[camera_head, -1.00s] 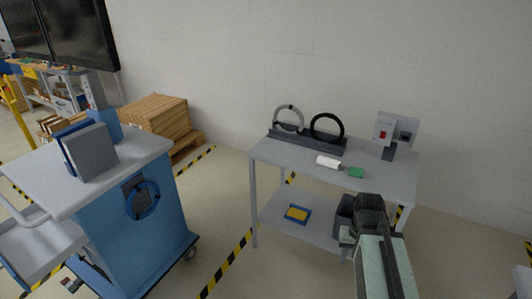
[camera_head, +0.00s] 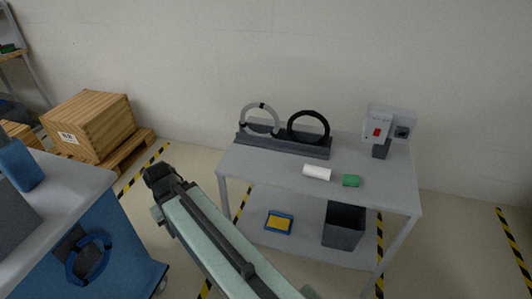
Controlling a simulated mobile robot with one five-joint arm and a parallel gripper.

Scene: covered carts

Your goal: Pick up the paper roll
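The paper roll (camera_head: 317,173) is a small white cylinder lying on its side on the grey table (camera_head: 250,161). It lies near the middle of the tabletop, left of a green block (camera_head: 351,181). My arm reaches up from the bottom of the picture, with its dark end (camera_head: 163,182) left of the table and well apart from the roll. The fingers cannot be made out, so whether my gripper is open or shut does not show.
A dark rack with two rings (camera_head: 284,145) stands along the table's back. A grey box with a red switch (camera_head: 387,124) stands at the back right. The lower shelf holds a dark bin (camera_head: 344,226) and a blue-yellow item (camera_head: 279,222). A blue cart (camera_head: 101,249) stands at left.

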